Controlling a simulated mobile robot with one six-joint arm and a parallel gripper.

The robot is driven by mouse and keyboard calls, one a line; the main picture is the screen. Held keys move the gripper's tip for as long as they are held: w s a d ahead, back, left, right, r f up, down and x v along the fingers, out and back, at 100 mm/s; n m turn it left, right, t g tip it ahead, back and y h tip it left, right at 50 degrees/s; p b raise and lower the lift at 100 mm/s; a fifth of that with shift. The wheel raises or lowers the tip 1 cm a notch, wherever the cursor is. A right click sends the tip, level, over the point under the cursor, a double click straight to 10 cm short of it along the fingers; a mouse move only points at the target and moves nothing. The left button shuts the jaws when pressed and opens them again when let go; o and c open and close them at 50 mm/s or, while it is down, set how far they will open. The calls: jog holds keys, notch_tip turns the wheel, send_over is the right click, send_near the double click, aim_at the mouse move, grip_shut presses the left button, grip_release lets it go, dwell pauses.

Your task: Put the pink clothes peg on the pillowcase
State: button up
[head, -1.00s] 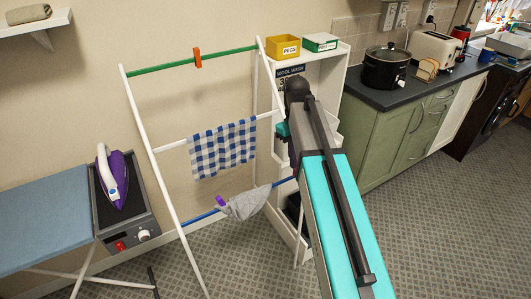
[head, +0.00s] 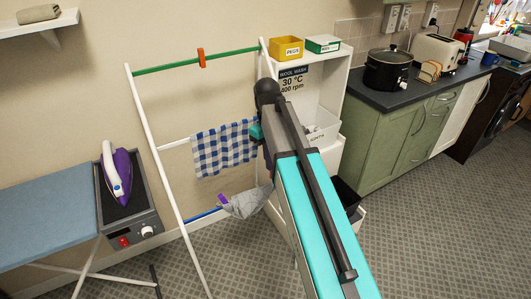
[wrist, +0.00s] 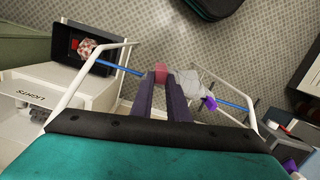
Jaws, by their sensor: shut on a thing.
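The pink clothes peg (wrist: 161,72) is between the tips of my gripper (wrist: 162,84) in the wrist view. My gripper is shut on it, close to the blue rail (wrist: 120,68) of the airer. A crumpled grey cloth (head: 246,204) hangs low on that rail with a purple peg (head: 223,199) at its left end. It also shows in the wrist view (wrist: 190,80), just right of the pink peg. A blue-and-white checked cloth (head: 222,150) hangs on the rail above. I cannot tell for certain which cloth is the pillowcase. My arm hides the gripper in the head view.
The white airer frame (head: 158,165) stands against the wall, with an orange peg (head: 202,59) on its green top rail. A white shelf unit (head: 328,75) is close behind my arm. An ironing board (head: 45,215) with a purple iron (head: 118,175) stands left. Floor at right is clear.

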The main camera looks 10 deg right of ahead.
jog(key=shift+w+d, duration=0.1)
jog(key=shift+d, duration=0.05)
jog(key=w+p, duration=0.1)
jog(key=p, duration=0.2)
jog(key=w+m+p, duration=0.1)
jog(key=w+p, duration=0.1)
jog(key=w+f+m+p, duration=0.1)
jog(key=w+p, duration=0.1)
jog(key=p, duration=0.1)
jog(key=shift+a+p, duration=0.2)
jog(key=shift+p, duration=0.15)
jog(key=shift+f, duration=0.15)
dwell(0.4)
notch_tip(320, 180, down, 6)
jog(key=b, duration=0.4)
jog(key=shift+f, duration=0.15)
jog(key=shift+f+b, duration=1.05)
jog(key=shift+f, duration=1.5)
dwell(2.7)
